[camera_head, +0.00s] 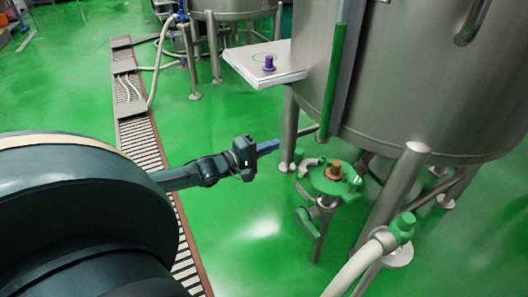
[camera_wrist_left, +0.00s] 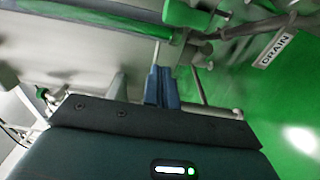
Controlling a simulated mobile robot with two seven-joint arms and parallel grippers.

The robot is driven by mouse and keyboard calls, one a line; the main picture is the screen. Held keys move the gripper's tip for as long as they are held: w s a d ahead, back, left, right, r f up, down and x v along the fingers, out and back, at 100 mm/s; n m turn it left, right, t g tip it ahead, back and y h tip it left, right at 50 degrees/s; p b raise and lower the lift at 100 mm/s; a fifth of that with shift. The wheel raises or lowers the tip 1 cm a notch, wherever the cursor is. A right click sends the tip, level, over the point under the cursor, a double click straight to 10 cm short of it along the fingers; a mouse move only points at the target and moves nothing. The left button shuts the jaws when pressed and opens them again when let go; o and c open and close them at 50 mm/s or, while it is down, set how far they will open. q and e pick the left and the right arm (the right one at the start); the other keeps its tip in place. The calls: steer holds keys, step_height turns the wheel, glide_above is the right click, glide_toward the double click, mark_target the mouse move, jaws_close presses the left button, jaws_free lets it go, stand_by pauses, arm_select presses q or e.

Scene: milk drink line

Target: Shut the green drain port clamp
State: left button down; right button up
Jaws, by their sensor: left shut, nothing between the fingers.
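The green drain port clamp (camera_head: 322,182) sits under the big steel tank, around a pipe fitting with an orange-brown knob (camera_head: 335,170) on top. A curved green piece sticks out on its left side, apart from the main ring, so the clamp looks open. My left gripper (camera_head: 268,147) is left of the clamp and apart from it, with its blue fingers pointing right. In the left wrist view the fingers (camera_wrist_left: 163,72) are together with nothing between them. Green parts show beyond them there, but I cannot tell which belong to the clamp. My right gripper is out of view.
The steel tank (camera_head: 430,80) and its legs (camera_head: 393,195) stand around the clamp. A white hose (camera_head: 352,268) with a green fitting lies at lower right. A white shelf (camera_head: 262,64) holds a purple piece. A DRAIN label (camera_wrist_left: 275,48) shows. Green floor is clear in front.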

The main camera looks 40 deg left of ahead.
arm_select(q)
steer(key=d, duration=0.1)
steer(key=w+d, duration=0.1)
steer(key=d, duration=0.1)
steer(key=w+d+b, duration=0.1)
steer(key=d, duration=0.1)
steer(key=shift+w, duration=0.25)
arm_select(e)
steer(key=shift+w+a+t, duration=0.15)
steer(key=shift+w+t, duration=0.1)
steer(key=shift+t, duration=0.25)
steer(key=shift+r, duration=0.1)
